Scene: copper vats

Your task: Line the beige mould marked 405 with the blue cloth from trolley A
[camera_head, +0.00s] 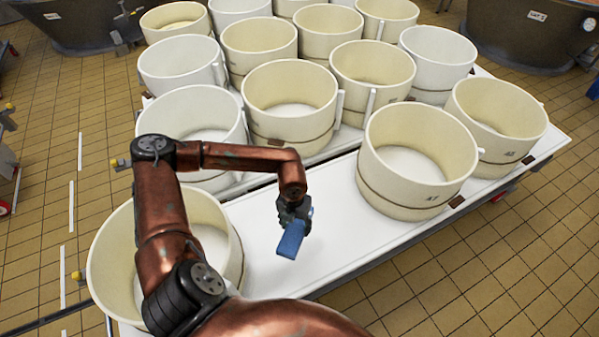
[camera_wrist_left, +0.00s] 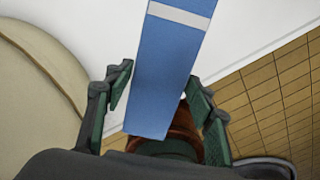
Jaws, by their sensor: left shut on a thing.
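My left gripper (camera_head: 295,212) is shut on the folded blue cloth (camera_head: 291,239), which hangs below it over the white table top. In the left wrist view the blue cloth (camera_wrist_left: 170,75), crossed by a pale band, runs between the green-padded fingers of my left gripper (camera_wrist_left: 160,85). Beige moulds stand on the table. One front mould (camera_head: 415,197) right of the gripper has a small dark mark that I cannot read surely. Another beige mould (camera_head: 105,265) is at the lower left, partly hidden by my arm. I cannot tell which mould is 405. My right gripper is not in view.
Several more cream and white moulds (camera_head: 290,125) stand close together behind. A bare stretch of white table (camera_head: 265,270) lies between the two front moulds. Tiled floor (camera_head: 500,270) shows at the right. Large dark vats (camera_head: 530,30) stand at the back.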

